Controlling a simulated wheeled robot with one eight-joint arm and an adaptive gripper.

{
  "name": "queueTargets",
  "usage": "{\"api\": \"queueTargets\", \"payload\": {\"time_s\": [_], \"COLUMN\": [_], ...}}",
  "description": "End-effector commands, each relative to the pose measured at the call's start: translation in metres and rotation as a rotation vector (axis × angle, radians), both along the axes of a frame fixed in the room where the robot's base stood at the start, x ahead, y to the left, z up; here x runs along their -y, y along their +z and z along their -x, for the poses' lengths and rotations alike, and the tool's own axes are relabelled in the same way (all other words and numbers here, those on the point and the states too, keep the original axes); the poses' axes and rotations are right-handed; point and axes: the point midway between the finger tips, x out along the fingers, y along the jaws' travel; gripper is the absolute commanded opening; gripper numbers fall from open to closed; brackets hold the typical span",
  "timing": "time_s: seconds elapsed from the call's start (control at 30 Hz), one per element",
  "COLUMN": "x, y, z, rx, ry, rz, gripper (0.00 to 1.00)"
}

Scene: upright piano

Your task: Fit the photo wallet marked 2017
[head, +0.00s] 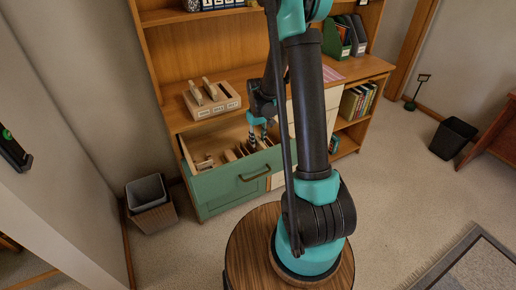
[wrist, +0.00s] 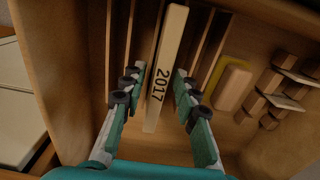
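The photo wallet marked 2017 (wrist: 165,75) is a pale, narrow block seen edge-up inside the open drawer, with its number facing my wrist camera. My gripper (wrist: 158,84) is open, with one finger on each side of the wallet and a visible gap on both sides. In the head view my gripper (head: 259,140) reaches down into the green-fronted drawer (head: 232,188). A wooden holder (head: 226,103) with labels on its front stands on the desk top above the drawer. Two upright pale pieces stand in it; its labels are too small to read surely.
Thin wooden dividers (wrist: 207,48) flank the wallet in the drawer. A pinkish block (wrist: 233,88) and several small brown wooden pieces (wrist: 272,80) lie to the right. The desk's shelf and uprights stand behind the holder. A waste bin (head: 150,200) stands left of the drawer.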

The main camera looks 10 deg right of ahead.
Motion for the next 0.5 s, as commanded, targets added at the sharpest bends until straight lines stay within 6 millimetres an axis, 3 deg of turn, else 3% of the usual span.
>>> {"api": "queueTargets", "payload": {"time_s": [0.03,0.2,0.5], "x": [0.0000,0.0000,0.0000], "y": [0.0001,0.0001,0.0002], "z": [0.0000,-0.0001,-0.0001], "rx": [0.000,0.000,0.000], "ry": [0.000,0.000,0.000], "rz": [0.000,0.000,0.000], "gripper": [0.21,0.00,0.00]}}
